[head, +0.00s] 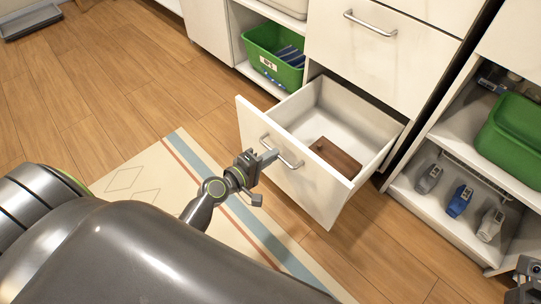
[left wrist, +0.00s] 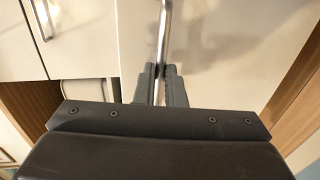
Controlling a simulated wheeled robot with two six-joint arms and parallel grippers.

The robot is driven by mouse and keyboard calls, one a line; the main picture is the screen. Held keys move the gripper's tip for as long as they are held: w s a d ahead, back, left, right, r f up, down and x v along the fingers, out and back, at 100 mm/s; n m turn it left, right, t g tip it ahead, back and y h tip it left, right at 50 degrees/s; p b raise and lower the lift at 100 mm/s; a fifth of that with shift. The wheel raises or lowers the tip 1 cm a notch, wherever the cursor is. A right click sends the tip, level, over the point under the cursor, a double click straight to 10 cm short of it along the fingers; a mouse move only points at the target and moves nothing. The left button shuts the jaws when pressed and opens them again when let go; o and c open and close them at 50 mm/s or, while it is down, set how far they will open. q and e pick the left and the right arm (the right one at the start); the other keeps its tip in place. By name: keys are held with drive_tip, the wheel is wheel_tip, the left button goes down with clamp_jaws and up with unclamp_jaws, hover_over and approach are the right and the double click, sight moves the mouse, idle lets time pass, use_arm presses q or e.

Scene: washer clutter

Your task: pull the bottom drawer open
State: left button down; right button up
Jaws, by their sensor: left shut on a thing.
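The bottom drawer (head: 292,182) is white and stands pulled well out of the cabinet in the head view. Its inside shows, with a brown wooden block (head: 335,156) lying on its floor. A metal bar handle (head: 289,158) runs across its front. My left gripper (head: 268,157) is at the left part of this handle and shut on it. In the left wrist view the handle (left wrist: 164,35) runs down between the two fingers (left wrist: 160,84).
A closed drawer with its own handle (head: 370,23) is above. A green bin (head: 272,55) sits on a shelf to the left. At right, an open shelf holds a green tub (head: 512,137) and several bottles. A striped rug (head: 165,185) lies on the wooden floor in front.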

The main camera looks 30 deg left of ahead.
use_arm(q)
drive_tip(key=c, duration=1.5)
unclamp_jaws()
drive_tip(key=b+v, duration=0.1)
drive_tip(key=v, duration=1.6)
drive_tip(key=shift+s+b, duration=0.25)
drive_tip(key=shift+b, duration=0.05)
